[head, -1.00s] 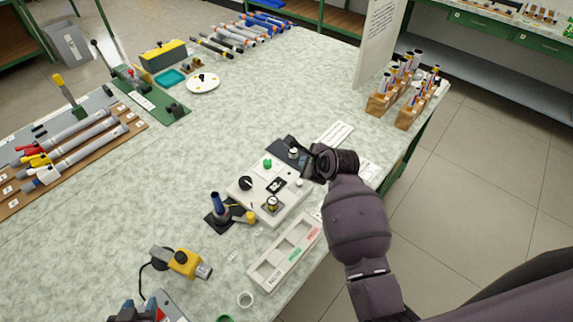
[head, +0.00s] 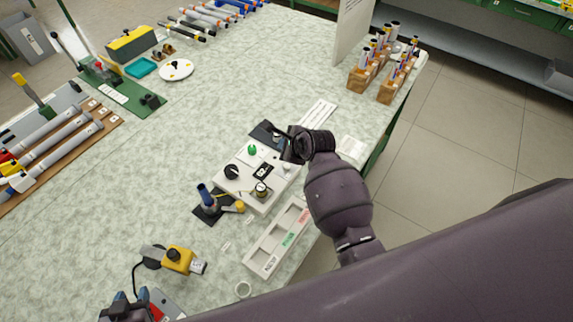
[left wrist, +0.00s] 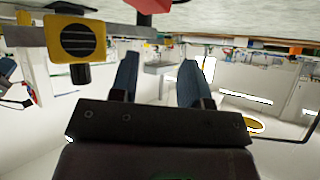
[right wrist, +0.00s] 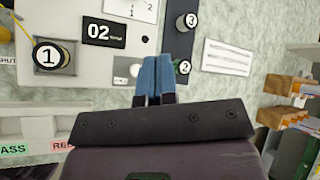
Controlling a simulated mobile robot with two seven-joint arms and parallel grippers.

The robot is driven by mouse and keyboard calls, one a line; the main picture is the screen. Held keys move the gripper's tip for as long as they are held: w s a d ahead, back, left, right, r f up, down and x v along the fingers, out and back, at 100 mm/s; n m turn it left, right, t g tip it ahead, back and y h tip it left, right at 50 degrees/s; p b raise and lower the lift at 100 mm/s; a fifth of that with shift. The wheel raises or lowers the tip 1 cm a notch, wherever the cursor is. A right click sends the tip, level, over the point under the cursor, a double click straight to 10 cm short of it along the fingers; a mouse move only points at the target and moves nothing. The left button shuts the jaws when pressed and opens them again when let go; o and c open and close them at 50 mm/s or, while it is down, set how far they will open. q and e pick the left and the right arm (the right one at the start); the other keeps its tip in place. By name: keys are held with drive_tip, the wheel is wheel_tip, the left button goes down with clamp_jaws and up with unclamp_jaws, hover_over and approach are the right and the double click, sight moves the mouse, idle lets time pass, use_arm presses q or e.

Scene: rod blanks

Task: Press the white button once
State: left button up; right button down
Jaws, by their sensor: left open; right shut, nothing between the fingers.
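The white control box (head: 231,187) stands on the table with a green button (head: 252,149), a black knob (head: 232,172) and a small dark display; in the right wrist view the display (right wrist: 104,34) reads 02. I cannot make out the white button; my right gripper covers that end of the box. My right gripper (head: 289,156) is low over the box's far right end. In the right wrist view its blue fingertips (right wrist: 157,62) are together and empty at the box's edge; contact cannot be told. My left gripper (left wrist: 158,75) is open and empty, at bottom left in the head view (head: 128,302).
A dark blue-handled piece (head: 205,196) stands left of the box. A compartment tray (head: 264,261) lies in front. A yellow device (head: 178,259) is nearer my left gripper. Wooden racks (head: 364,77) stand at the far right. The middle of the table is clear.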

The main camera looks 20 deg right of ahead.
sight(286, 167)
drive_tip(key=shift+f+b, duration=0.7)
drive_tip(key=shift+f, duration=2.4)
drive_tip(key=shift+f, duration=0.9)
idle(0.6)
drive_tip(key=shift+r, duration=0.1)
drive_tip(key=shift+r+p, duration=0.75)
drive_tip(key=shift+r, duration=0.1)
drive_tip(key=shift+r, duration=2.45)
